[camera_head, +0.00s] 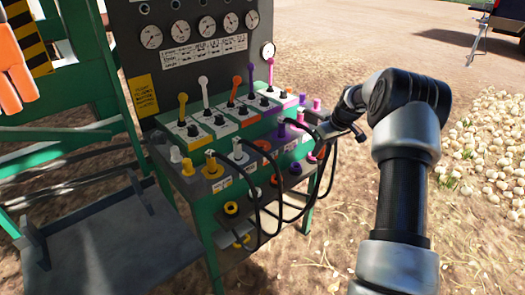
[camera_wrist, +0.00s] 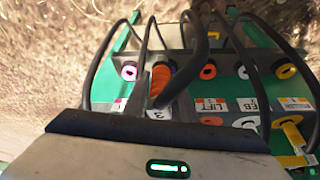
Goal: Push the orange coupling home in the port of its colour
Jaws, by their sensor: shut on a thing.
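The orange coupling (camera_wrist: 160,80) shows in the wrist view, left of centre, just beyond the front edge of my gripper. My gripper (camera_head: 335,130) is shut on it, at the right end of the panel in the head view; the fingertips are hard to make out.
A white port (camera_wrist: 243,73) and a yellow port (camera_wrist: 285,69) are in the same row. Black hoses (camera_head: 333,165) loop in front of the ports. Coloured levers (camera_head: 203,90) stand above. A grey platform (camera_head: 110,240) is at left. Gravelly stones (camera_head: 490,150) lie at right.

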